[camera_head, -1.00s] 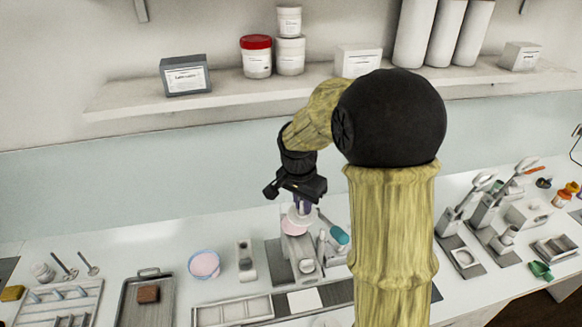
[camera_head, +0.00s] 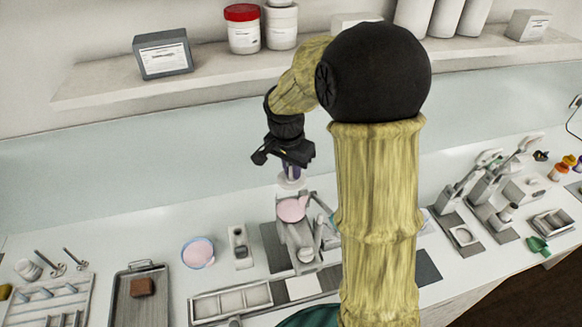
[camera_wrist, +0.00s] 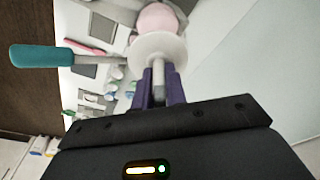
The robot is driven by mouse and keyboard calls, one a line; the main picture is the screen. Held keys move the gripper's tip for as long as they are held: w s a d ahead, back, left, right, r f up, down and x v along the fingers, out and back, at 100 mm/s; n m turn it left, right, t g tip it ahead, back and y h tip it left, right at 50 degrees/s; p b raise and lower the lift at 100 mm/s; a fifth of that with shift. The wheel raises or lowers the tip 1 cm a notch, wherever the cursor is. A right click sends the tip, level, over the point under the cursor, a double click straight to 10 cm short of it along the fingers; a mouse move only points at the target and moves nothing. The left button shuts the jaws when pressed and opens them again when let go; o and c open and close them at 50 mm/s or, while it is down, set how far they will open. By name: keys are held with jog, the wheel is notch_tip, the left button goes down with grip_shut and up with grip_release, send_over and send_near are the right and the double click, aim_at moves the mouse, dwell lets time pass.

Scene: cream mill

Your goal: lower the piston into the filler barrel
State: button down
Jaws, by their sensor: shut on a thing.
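My gripper (camera_head: 290,168) is shut on the piston (camera_head: 291,182), a pale disc on a grey stem. In the wrist view the purple fingers (camera_wrist: 158,88) grip the stem, and the white disc (camera_wrist: 158,47) is at its far end. The filler barrel (camera_head: 292,209) stands below, filled with pink cream to near its top. The pink surface also shows beyond the disc in the wrist view (camera_wrist: 160,17). In the head view the piston hangs above the barrel, with a small gap between them. The exact alignment is hard to tell.
A teal-handled lever (camera_wrist: 35,55) sticks out beside the filler. A bowl of pink cream (camera_head: 198,252), a tray with a brown block (camera_head: 142,287) and a partitioned tray (camera_head: 232,301) stand at left and front. Other presses (camera_head: 462,208) stand at right. A shelf (camera_head: 200,86) runs behind.

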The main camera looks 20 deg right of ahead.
aim_at(292, 178)
notch_tip(292, 178, down, 2)
jog(key=shift+w+f+b, duration=0.1)
jog(key=shift+b, duration=0.5)
jog(key=shift+f+b, duration=0.65)
jog(key=shift+f, duration=0.15)
jog(key=shift+f+b, duration=3.65)
jog(key=shift+f, duration=0.75)
dwell(0.7)
jog(key=c, duration=1.3)
grip_release()
jog(key=shift+c, duration=0.2)
jog(key=shift+r, duration=0.1)
jog(key=shift+r+p, duration=2.35)
jog(key=shift+r, duration=0.6)
